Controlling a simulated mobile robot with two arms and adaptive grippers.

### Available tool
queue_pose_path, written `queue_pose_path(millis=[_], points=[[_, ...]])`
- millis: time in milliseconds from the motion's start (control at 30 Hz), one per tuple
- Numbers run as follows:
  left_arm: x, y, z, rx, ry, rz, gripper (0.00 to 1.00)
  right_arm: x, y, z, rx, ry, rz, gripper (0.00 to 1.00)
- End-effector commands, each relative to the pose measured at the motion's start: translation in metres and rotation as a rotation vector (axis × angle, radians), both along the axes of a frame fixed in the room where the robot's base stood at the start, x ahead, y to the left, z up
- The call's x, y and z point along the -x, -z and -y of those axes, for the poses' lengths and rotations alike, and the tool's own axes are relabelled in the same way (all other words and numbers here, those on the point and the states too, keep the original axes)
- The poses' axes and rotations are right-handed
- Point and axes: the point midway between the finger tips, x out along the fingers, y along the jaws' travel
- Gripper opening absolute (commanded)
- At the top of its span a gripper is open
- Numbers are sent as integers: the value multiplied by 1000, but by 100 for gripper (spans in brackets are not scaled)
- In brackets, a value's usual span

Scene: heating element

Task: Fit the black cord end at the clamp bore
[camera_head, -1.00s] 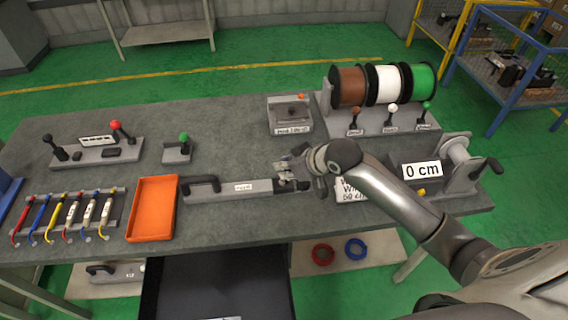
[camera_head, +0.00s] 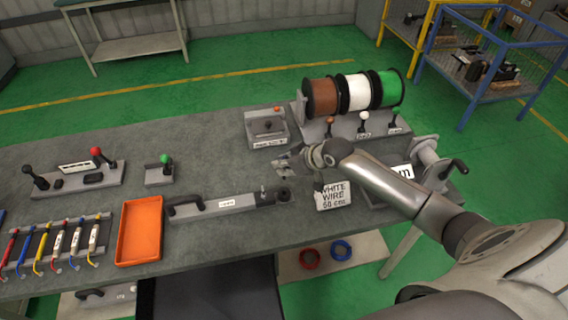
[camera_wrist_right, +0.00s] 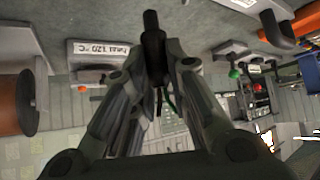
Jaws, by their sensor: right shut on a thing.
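My right gripper (camera_head: 288,163) hangs over the bench, left of the white-wire sign. In the right wrist view its fingers (camera_wrist_right: 158,58) are shut on a slim black piece (camera_wrist_right: 151,28), which looks like the black cord end and points away from the palm. A long grey fixture (camera_head: 235,203) with a black handle lies on the bench just below the gripper in the head view. A small post and a dark round part (camera_head: 283,195) are at its right end, apart from the gripper. I cannot make out a bore. My left gripper is not in view.
A grey box with a temperature label (camera_head: 266,128) stands behind the gripper. Brown, white and green spools (camera_head: 354,92) are at the back right. The white-wire sign (camera_head: 333,196) is close on the right. An orange tray (camera_head: 140,231) and colored tools (camera_head: 57,244) are left.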

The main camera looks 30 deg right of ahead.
Motion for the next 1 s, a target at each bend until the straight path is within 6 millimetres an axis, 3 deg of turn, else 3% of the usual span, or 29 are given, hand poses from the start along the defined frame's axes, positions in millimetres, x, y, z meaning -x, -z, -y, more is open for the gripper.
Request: queue_pose_path(millis=[600,1000], points=[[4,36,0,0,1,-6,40,0,54,0,0,1,-2,0],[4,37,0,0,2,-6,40,0,58,0,0,1,-1,0]])
